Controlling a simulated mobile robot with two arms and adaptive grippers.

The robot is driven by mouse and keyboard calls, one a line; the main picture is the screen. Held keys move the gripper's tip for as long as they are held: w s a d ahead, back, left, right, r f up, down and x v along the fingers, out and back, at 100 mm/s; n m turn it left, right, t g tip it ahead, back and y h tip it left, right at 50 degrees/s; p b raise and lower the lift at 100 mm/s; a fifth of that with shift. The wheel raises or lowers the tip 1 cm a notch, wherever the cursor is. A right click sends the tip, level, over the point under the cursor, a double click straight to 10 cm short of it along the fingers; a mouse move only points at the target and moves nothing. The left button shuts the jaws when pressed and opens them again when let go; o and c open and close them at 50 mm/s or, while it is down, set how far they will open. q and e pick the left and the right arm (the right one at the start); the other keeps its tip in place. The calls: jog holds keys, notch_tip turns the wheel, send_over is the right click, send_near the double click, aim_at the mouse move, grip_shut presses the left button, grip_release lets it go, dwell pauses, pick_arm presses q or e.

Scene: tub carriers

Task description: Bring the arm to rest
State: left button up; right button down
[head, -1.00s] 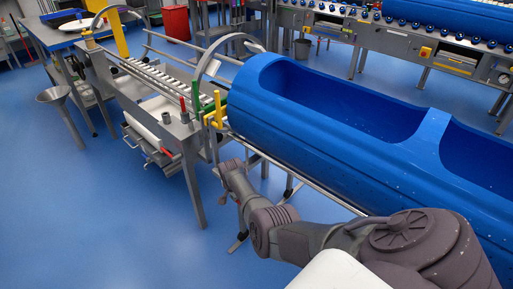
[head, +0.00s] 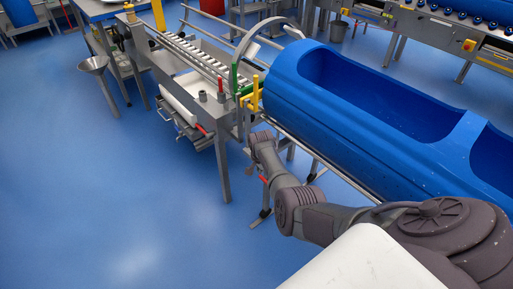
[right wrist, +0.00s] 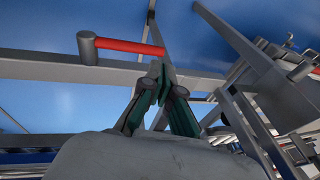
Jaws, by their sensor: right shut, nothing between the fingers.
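My right arm comes in from the lower right in the head view and reaches along the near side of the blue tub (head: 400,115). Its wrist end is beside the tub's left end, below the yellow and green brackets. In the right wrist view my right gripper (right wrist: 161,82) has its fingers together with nothing between them. A grey bar with a red handle (right wrist: 130,46) shows just beyond the fingertips; I cannot tell whether they touch. In the head view the fingers are too small to make out. My left gripper is in neither view.
A metal roller stand (head: 190,55) with legs stands left of the tub, with a red-tipped lever (head: 221,88) on it. The blue floor (head: 120,200) at lower left is clear.

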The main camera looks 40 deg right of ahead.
jog(key=w+p+v, duration=0.1)
jog(key=w+v, duration=0.1)
jog(key=v, duration=0.6)
jog(key=s+a+f+n, duration=0.45)
jog(key=s+f, duration=0.55)
jog(key=f, duration=0.3)
jog(key=s+a+f+n, duration=0.4)
jog(key=s+f+n, duration=0.2)
jog(key=s+f, duration=0.55)
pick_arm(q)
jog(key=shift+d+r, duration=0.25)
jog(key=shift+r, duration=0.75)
pick_arm(e)
jog(key=s+a+f+n, duration=0.2)
jog(key=s+f+n, duration=0.1)
jog(key=s, duration=0.7)
jog(key=s+a+f+n+g+y, duration=0.1)
jog(key=s+a+f+n, duration=0.2)
jog(key=s, duration=0.8)
jog(key=s+a+f+n+y, duration=0.1)
jog(key=s+a+f+n, duration=0.2)
jog(key=s, duration=0.7)
notch_tip(320, 180, down, 2)
jog(key=shift+s+f+g, duration=0.1)
jog(key=shift+s+g, duration=0.2)
jog(key=shift+g, duration=0.1)
jog(key=shift+a, duration=0.1)
